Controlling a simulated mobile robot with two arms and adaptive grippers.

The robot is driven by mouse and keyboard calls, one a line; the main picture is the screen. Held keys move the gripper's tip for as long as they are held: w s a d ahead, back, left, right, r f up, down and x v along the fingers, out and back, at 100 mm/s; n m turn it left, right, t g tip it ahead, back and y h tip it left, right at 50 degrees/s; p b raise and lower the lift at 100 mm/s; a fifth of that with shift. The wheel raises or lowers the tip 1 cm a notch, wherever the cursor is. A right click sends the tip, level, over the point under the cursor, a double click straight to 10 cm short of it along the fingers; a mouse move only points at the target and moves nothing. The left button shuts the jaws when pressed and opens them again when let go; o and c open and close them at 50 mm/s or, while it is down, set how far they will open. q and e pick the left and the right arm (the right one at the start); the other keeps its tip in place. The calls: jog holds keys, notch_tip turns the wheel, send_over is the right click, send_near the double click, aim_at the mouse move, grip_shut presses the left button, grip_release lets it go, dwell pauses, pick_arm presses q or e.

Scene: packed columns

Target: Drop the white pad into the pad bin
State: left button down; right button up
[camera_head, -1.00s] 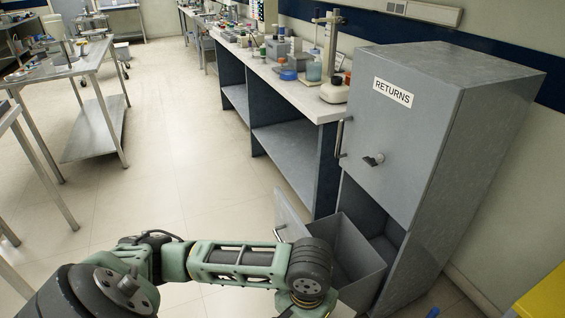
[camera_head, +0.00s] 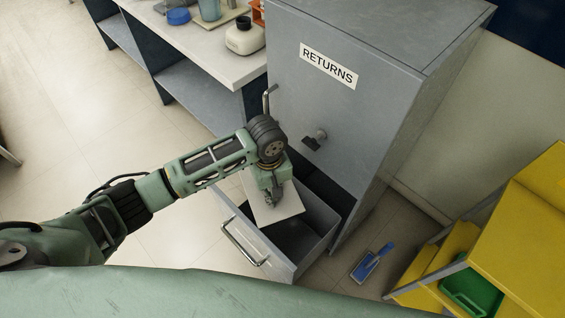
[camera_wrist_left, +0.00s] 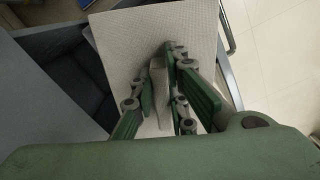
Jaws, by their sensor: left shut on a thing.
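The white pad (camera_head: 262,205) is a flat square plate, tilted, above the opening of the pulled-out grey bin (camera_head: 325,238) in the lower cabinet. My left gripper (camera_head: 272,197) is shut on the pad from above. In the left wrist view the pad (camera_wrist_left: 120,35) fills the middle, and the gripper's fingers (camera_wrist_left: 158,65) close on a raised grip on its face. The dark bin interior (camera_wrist_left: 70,65) shows beside the pad. The pad hides part of the bin's inside. My right gripper is in no view.
The grey cabinet (camera_head: 375,90) labelled RETURNS rises behind the bin. A handle (camera_head: 240,243) sticks out from the bin's front. A blue dustpan or brush (camera_head: 371,263) lies on the floor at right, near a yellow shelf unit (camera_head: 530,215). Floor at left is clear.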

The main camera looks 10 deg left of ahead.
aim_at(283, 184)
pick_arm(q)
jog(key=shift+w+d+r+n+p, duration=0.7)
jog(key=shift+w+d+r+p, duration=0.2)
jog(key=shift+d+r+p, duration=0.15)
jog(key=shift+w+d, duration=0.25)
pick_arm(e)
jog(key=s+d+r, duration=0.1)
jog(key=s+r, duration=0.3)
pick_arm(q)
jog(key=shift+w+f, duration=0.15)
jog(key=shift+f, duration=0.2)
jog(key=shift+w+f+b, duration=0.1)
jog(key=shift+f+b, duration=0.8)
notch_tip(283, 184, down, 3)
jog(key=b, duration=0.4)
jog(key=shift+f, duration=0.15)
jog(key=shift+f+b, duration=0.35)
jog(key=shift+b, duration=0.05)
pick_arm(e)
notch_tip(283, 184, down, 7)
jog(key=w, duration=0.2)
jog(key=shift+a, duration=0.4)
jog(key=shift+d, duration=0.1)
